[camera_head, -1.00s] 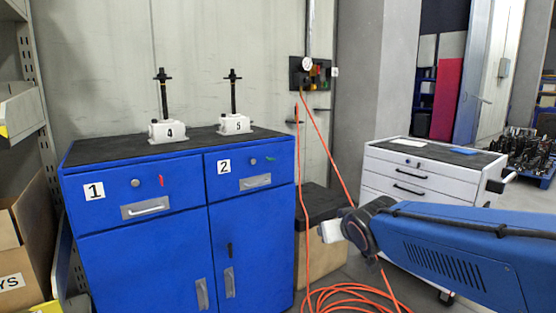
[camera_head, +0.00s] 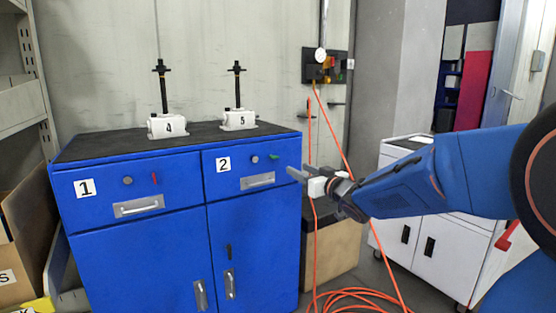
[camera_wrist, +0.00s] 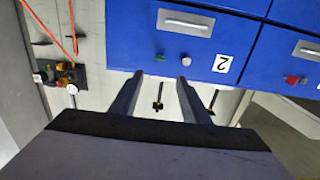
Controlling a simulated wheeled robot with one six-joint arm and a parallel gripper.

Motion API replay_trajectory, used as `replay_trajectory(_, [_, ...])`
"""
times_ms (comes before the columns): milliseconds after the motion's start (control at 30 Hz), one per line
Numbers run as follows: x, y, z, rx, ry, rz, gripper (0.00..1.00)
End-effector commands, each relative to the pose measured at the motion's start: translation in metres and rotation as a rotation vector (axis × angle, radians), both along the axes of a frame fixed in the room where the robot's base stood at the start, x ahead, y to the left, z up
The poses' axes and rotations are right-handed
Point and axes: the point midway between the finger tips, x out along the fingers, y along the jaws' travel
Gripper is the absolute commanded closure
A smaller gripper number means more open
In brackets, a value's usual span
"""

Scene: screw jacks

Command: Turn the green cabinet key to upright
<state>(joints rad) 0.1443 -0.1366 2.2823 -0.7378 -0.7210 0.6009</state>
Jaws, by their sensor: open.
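The green key (camera_head: 274,157) sits on the upper right drawer front of the blue cabinet (camera_head: 135,270), beside a round grey knob (camera_head: 249,158) and right of the label 2. It lies close to horizontal. In the wrist view, the green key (camera_wrist: 159,57) shows just beyond the fingertips, roughly between them in line. My gripper (camera_head: 298,177) is at the cabinet's right edge, a little right of and below the key, pointing left. In the wrist view my gripper (camera_wrist: 160,76) has its two fingers apart with nothing between them that it holds.
A red key (camera_head: 154,177) stands upright on drawer 1. Jacks 4 (camera_head: 167,126) and 5 (camera_head: 239,119) stand on the cabinet top. An orange hose (camera_head: 311,215) hangs from the wall box (camera_head: 322,68) near my gripper. A white cabinet (camera_head: 425,245) stands at right.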

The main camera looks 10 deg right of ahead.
Motion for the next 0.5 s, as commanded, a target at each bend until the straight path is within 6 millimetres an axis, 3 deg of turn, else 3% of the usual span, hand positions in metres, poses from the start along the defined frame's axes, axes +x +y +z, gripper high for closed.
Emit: replay_trajectory(500, [0.087, 0.028, -0.001, -0.002, 0.002, 0.0, 0.58])
